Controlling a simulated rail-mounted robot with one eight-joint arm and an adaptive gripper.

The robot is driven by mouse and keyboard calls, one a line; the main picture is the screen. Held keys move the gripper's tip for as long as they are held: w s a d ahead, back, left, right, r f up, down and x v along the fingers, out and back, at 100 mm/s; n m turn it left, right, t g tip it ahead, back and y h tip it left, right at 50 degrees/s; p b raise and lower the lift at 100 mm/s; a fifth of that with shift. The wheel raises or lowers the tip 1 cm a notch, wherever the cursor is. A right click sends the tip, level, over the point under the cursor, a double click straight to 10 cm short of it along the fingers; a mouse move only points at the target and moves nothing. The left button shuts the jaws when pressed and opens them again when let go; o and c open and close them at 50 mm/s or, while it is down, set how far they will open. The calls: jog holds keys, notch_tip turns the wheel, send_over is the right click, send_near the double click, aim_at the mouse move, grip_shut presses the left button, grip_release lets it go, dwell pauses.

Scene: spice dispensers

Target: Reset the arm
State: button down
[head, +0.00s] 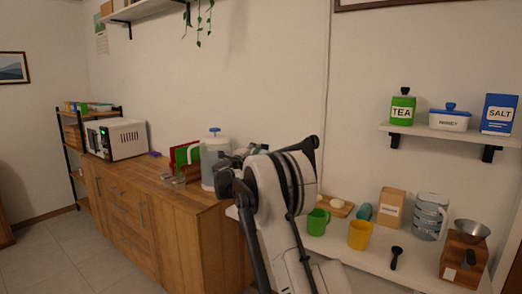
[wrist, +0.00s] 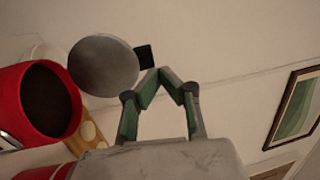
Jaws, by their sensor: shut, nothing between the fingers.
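My gripper (wrist: 160,73) is shut and empty in the wrist view, its two green-lined fingers meeting at the tips. In the head view my folded arm stands at the middle, in front of the corner between the wooden cabinet and the white counter. The fingers cannot be made out clearly there. In the wrist view a red container (wrist: 40,105) with a dark inside and a grey round disc (wrist: 103,65) with a black tab lie to the left of the fingers. They do not appear to touch the gripper.
The white counter (head: 345,252) holds a green mug (head: 318,222), a yellow mug (head: 360,235), a clear pitcher (head: 430,216) and a wooden grinder (head: 464,258). A wall shelf (head: 455,136) carries tea and salt containers. A white dispenser (head: 210,165) and microwave (head: 117,139) stand on the cabinet (head: 180,225). Floor at left is clear.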

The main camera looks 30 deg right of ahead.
jog(key=s+a+r, duration=0.1)
jog(key=s+a, duration=0.3)
jog(key=a, duration=0.4)
jog(key=s+a+r+n+t+y, duration=0.4)
jog(key=a+r+n+t+y, duration=0.3)
jog(key=a+r+n, duration=0.5)
jog(key=s+a+r+n+t+y, duration=0.2)
jog(key=s+a+n+y, duration=0.65)
jog(key=s+a, duration=0.35)
jog(key=s+a+f+n+g+y, duration=0.2)
jog(key=s+a+f+n+g, duration=0.15)
jog(key=s+f, duration=0.4)
jog(key=s+a+f+n+g+y, duration=0.2)
jog(key=s+a+f+n, duration=0.15)
jog(key=s, duration=0.65)
jog(key=s+f+n+g+h, duration=0.1)
jog(key=s+f+g, duration=0.2)
jog(key=s+f, duration=0.5)
jog(key=s+d+f+n+g+h, duration=0.1)
jog(key=s+f+g, duration=0.2)
jog(key=s+f, duration=0.5)
jog(key=s, duration=0.5)
jog(key=shift+d+n, duration=0.15)
jog(key=shift+n, duration=0.2)
jog(key=shift+s+f, duration=0.1)
